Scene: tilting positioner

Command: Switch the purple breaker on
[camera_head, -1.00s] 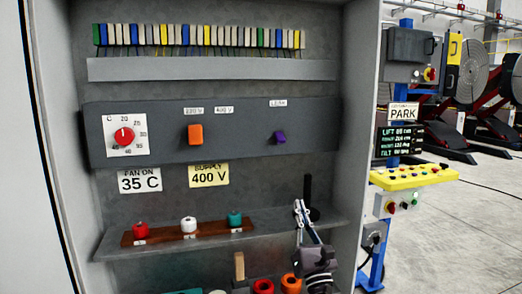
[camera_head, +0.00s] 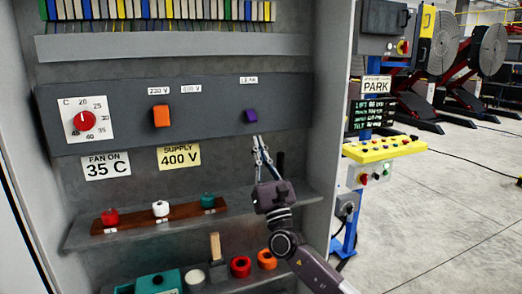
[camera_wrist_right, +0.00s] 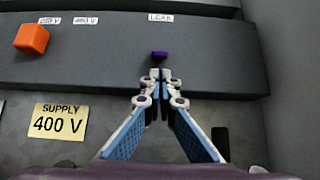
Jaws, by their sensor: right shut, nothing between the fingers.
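The purple breaker (camera_head: 250,115) is a small lever on the right part of the grey panel, under a label reading LEAK. In the right wrist view the purple breaker (camera_wrist_right: 159,54) shows just beyond the fingertips. My right gripper (camera_head: 258,142) is shut and empty, pointing up, just below the purple breaker. In the right wrist view the gripper (camera_wrist_right: 160,74) has its tips together, close under the breaker; whether they touch it I cannot tell. My left gripper is not in view.
An orange switch (camera_head: 161,116) and a red dial (camera_head: 83,121) are on the same panel (camera_head: 205,118). A shelf (camera_head: 240,213) below holds a wooden strip (camera_head: 135,218) with red, white and teal knobs. The cabinet's right wall (camera_head: 335,130) stands near my right arm.

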